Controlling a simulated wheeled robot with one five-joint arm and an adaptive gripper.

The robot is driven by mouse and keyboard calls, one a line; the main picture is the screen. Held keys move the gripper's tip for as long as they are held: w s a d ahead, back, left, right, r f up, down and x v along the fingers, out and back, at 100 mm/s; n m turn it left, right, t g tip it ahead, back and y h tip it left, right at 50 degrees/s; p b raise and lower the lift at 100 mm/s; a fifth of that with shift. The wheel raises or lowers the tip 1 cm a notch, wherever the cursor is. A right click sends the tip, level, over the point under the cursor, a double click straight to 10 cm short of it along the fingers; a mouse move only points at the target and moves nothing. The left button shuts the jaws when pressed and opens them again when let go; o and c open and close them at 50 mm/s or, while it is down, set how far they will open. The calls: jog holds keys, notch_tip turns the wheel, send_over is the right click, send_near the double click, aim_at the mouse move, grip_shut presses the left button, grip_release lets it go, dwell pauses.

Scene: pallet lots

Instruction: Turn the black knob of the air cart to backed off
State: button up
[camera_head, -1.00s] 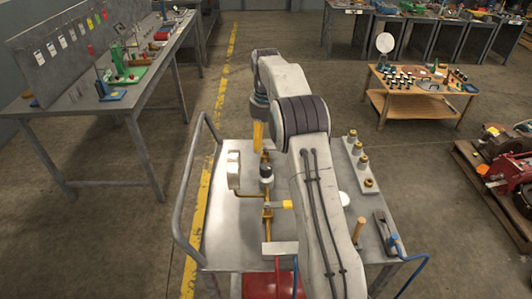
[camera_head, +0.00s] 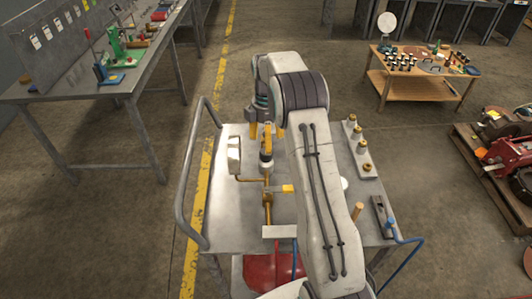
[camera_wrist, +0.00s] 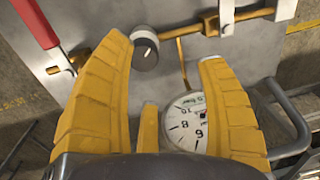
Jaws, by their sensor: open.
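The air cart (camera_head: 225,225) stands in front of me with a grey metal top. Its black knob (camera_head: 266,163) sits on a brass pipe line. In the wrist view the knob (camera_wrist: 145,48) is dark with a pale line on its face, close beside the left fingertip. My gripper (camera_head: 266,131) is open, its yellow fingers apart near the knob. In the wrist view the gripper (camera_wrist: 165,52) holds nothing. A round white gauge (camera_wrist: 187,122) shows lower down between the fingers, partly hidden by them. My arm covers part of the cart top.
A grey handrail (camera_head: 188,180) runs along the cart's left side. Brass fittings (camera_head: 358,146) stand on a strip at right. A workbench (camera_head: 90,95) is at left, and a wooden table (camera_head: 420,88) is at back right.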

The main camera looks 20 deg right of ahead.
aim_at(266, 155)
jog(key=m, duration=0.5)
jog(key=shift+w+f, duration=0.15)
jog(key=shift+f, duration=0.1)
jog(key=m, duration=0.5)
jog(key=shift+w+d+f, duration=0.1)
jog(key=shift+w, duration=0.15)
jog(key=m, duration=0.6)
jog(key=shift+w+d+m+t, duration=0.1)
jog(key=shift+w+m+t, duration=0.3)
jog(key=m, duration=0.5)
jog(key=shift+w, duration=0.1)
jog(key=shift+f+p, duration=0.55)
jog(key=shift+f, duration=3.1)
jog(key=shift+c, duration=0.3)
jog(key=c, duration=1.1)
jog(key=shift+c, duration=0.2)
